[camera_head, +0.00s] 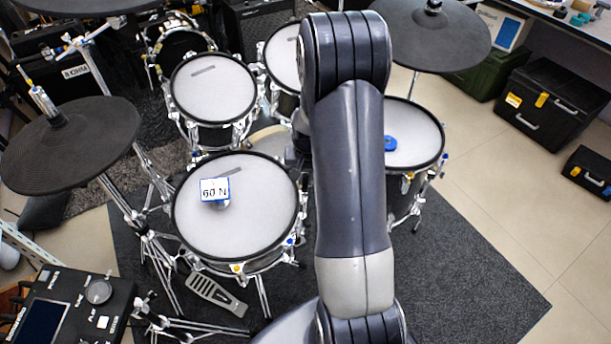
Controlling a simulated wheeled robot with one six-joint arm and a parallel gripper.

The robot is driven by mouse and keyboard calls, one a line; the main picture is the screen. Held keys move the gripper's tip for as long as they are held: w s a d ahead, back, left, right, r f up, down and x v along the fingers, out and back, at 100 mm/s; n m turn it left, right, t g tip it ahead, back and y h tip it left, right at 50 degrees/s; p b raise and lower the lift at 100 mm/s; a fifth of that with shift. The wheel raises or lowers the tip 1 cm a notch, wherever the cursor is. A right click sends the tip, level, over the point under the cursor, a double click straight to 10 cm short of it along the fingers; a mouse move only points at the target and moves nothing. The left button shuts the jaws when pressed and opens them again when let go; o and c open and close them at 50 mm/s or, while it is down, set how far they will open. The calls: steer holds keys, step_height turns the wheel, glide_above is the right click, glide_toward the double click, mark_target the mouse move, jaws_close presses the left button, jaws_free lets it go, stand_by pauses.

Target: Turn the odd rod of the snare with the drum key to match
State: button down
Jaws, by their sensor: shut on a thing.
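The snare (238,238) is most likely the front left drum, with a pale mesh head and a black hoop. A small white card reading "60 N" (214,189) with a blue edge stands on its head. Its near rim shows chrome lugs, with a yellow mark (237,268) and a blue mark (289,241). I cannot tell which rod is odd. My arm rises through the middle of the view, right of the snare, and hides my gripper. No drum key can be made out.
A floor drum (415,150) with a blue disc (390,143) on its head stands right of my arm. Toms (213,90) stand behind the snare. A black cymbal pad (70,145) and a drum module (65,305) are at left. The dark mat (480,280) is clear at right.

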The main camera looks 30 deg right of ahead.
steer(key=shift+m, duration=0.9)
steer(key=shift+n, duration=0.3)
steer(key=shift+n, duration=0.7)
steer(key=shift+s+r+p, duration=0.15)
steer(key=shift+r+p, duration=0.9)
steer(key=shift+r, duration=0.55)
steer(key=shift+n, duration=0.4)
step_height(320, 180, up, 4)
steer(key=p, duration=0.4)
steer(key=shift+s, duration=0.1)
steer(key=shift+f, duration=0.1)
